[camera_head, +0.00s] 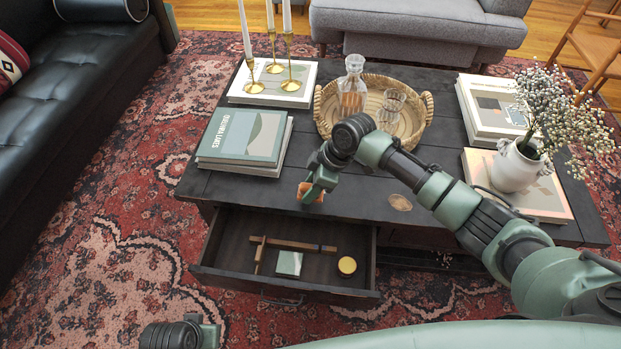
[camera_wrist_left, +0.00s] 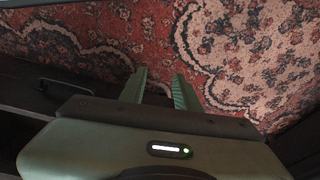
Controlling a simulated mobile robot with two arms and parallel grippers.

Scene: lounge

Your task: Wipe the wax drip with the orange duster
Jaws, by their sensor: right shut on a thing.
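My right gripper (camera_head: 311,192) is shut on the orange duster (camera_head: 305,194), low over the front part of the dark coffee table (camera_head: 345,201). The gripper hides much of the duster, and I cannot tell whether it touches the tabletop. A flat tan oval patch (camera_head: 400,202), which looks like the wax drip, lies near the table's front edge, to the right of the duster and apart from it. My left gripper (camera_wrist_left: 160,84) is open and empty above the patterned rug, its two green fingers apart.
A drawer (camera_head: 220,273) stands open below the tabletop, holding wooden sticks, a small pale box and a yellow tin (camera_head: 347,266). Books (camera_head: 243,137), candlesticks (camera_head: 290,80), a wicker tray (camera_head: 324,112) with a decanter, and a white vase (camera_head: 515,168) occupy the tabletop.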

